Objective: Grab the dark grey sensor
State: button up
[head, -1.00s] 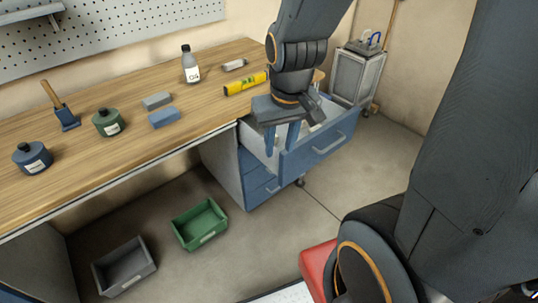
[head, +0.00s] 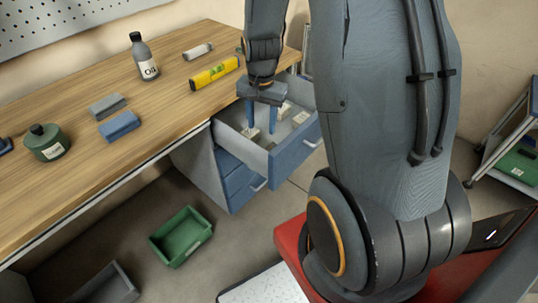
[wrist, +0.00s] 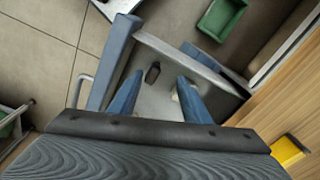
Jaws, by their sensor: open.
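The dark grey sensor appears to be the small dark block (wrist: 153,73) lying on the floor of the open drawer in the wrist view. It shows in the gap between my fingertips, nearer the left one. I cannot make it out clearly in the head view. My gripper (head: 261,128) points down over the open blue-fronted drawer (head: 294,152). In the wrist view my gripper (wrist: 160,79) has its fingers spread with nothing between them in their grasp. The height of the fingertips above the sensor is hard to tell.
Light-coloured pieces (head: 301,117) lie in the drawer, one partly behind my right finger in the wrist view. The drawer walls are close around my fingers. The wooden bench (head: 160,104) holds a yellow level (head: 214,73) and an oil bottle (head: 145,58). A green bin (head: 181,237) is on the floor.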

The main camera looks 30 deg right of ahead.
aim_at(269, 148)
jog(key=d+f+m, duration=0.1)
jog(key=f, duration=0.2)
jog(key=w+d+f+m+b, duration=0.1)
jog(key=d+f, duration=0.1)
jog(key=f, duration=0.1)
jog(key=w+d+f+m, duration=0.1)
jog(key=f, duration=0.2)
jog(key=shift+w+d+m+g+b, duration=0.2)
jog(key=shift+d+m+g+b, duration=0.1)
jog(key=shift+d+m+b, duration=0.1)
jog(key=shift+f+p, duration=0.3)
jog(key=shift+f, duration=1.1)
jog(key=shift+w+a+f+p, duration=0.15)
jog(key=shift+f+p, duration=0.3)
jog(key=shift+f, duration=0.85)
jog(key=shift+w+a+f+p, duration=0.15)
jog(key=shift+f+p, duration=0.3)
jog(key=shift+f, duration=0.85)
jog(key=shift+d, duration=0.1)
jog(key=shift+c, duration=0.2)
grip_shut()
